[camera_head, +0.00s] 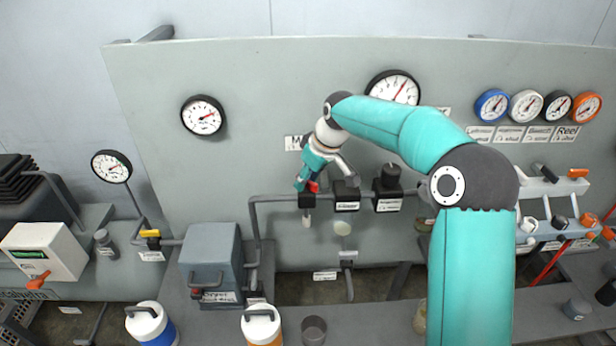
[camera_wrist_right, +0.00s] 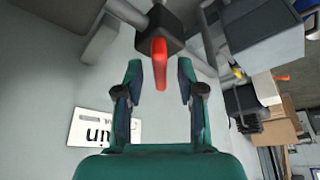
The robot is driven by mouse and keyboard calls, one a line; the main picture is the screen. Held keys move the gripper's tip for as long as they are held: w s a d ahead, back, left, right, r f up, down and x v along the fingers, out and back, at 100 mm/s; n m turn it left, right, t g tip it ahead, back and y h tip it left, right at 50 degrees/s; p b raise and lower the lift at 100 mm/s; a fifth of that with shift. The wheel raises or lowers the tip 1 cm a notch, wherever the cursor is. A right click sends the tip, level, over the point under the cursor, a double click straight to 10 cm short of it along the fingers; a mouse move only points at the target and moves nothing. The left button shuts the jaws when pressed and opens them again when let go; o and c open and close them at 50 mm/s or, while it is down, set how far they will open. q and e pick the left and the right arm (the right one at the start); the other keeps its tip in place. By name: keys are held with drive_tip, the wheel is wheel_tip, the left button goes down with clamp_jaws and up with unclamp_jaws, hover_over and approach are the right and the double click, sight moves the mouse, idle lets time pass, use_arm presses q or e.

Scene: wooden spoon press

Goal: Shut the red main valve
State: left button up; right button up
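The red main valve handle (camera_wrist_right: 159,64) is a short red lever on a dark valve block (camera_wrist_right: 153,32) in the right wrist view. In the head view a small red part of it (camera_head: 314,187) shows beside my right gripper (camera_head: 308,178), above the black valve block (camera_head: 308,201) on the grey pipe. My right gripper (camera_wrist_right: 159,74) is open, with one teal finger on each side of the lever. Visible gaps separate the lever from both fingers. My left gripper is in neither view.
Two black valve blocks (camera_head: 347,197) (camera_head: 388,196) sit on the pipe just right of the red valve. A large gauge (camera_head: 393,88) hangs above. A grey box (camera_head: 212,262) stands lower left. My right arm covers part of the panel.

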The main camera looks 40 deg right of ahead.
drive_tip(key=shift+c, duration=0.3)
clamp_jaws()
drive_tip(key=shift+m, duration=0.4)
drive_tip(key=m+h+b, duration=0.1)
drive_tip(key=m+b, duration=0.1)
drive_tip(key=m, duration=0.1)
drive_tip(key=shift+a+m+h, duration=0.15)
drive_tip(key=shift+m+h, duration=0.15)
drive_tip(key=m+h+b, duration=0.1)
drive_tip(key=m, duration=0.3)
drive_tip(key=shift+m+h, duration=0.3)
drive_tip(key=shift+h, duration=0.1)
drive_tip(key=shift+g, duration=0.3)
drive_tip(key=shift+o, duration=0.3)
unclamp_jaws()
drive_tip(key=shift+r, duration=0.1)
